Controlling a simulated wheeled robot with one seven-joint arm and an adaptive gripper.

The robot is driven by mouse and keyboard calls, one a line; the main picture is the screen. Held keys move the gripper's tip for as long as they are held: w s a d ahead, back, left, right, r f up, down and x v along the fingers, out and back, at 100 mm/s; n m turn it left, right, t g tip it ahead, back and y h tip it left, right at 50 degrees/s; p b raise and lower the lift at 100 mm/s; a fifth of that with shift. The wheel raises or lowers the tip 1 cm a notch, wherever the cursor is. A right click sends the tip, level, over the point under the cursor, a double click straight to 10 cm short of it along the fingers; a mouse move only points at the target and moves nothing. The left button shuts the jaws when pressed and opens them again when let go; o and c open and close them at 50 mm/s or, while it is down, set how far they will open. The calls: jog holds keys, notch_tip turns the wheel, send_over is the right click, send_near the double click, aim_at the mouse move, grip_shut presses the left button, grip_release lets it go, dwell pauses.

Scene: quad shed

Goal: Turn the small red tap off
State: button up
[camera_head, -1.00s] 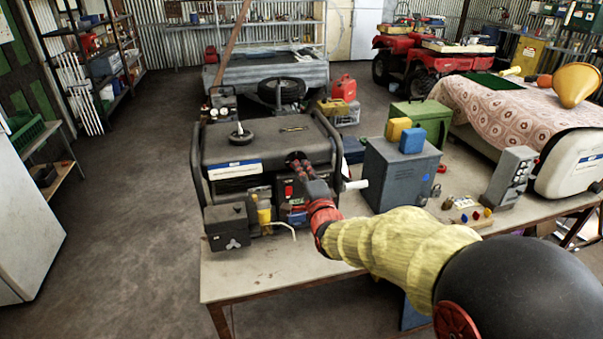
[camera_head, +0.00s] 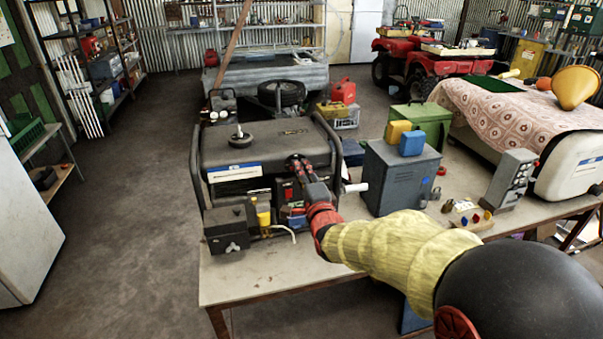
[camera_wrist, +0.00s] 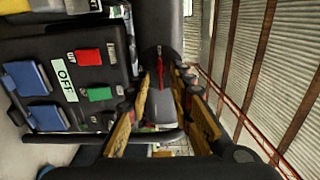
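A thin red lever (camera_wrist: 160,72), which looks like the small red tap, shows in the wrist view on the dark side of the generator (camera_head: 215,150). It lies between the two yellow-padded fingers of my gripper (camera_wrist: 163,84), near their tips. The fingers stand apart, and I see no clear contact with the lever. In the head view my gripper (camera_head: 298,164) is at the generator's front right, just above its panel, and the lever cannot be made out behind it. Which way the lever is turned is hard to tell.
Beside the fingers is the panel with a red switch (camera_wrist: 88,57), a green switch (camera_wrist: 100,94), an OFF label (camera_wrist: 66,80) and blue socket covers (camera_wrist: 28,74). A grey metal box (camera_head: 385,180) stands right of the generator. The bench front (camera_head: 270,275) is clear.

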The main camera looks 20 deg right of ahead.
jog(key=shift+s, duration=0.1)
jog(key=s, duration=1.2)
jog(key=shift+w, duration=0.1)
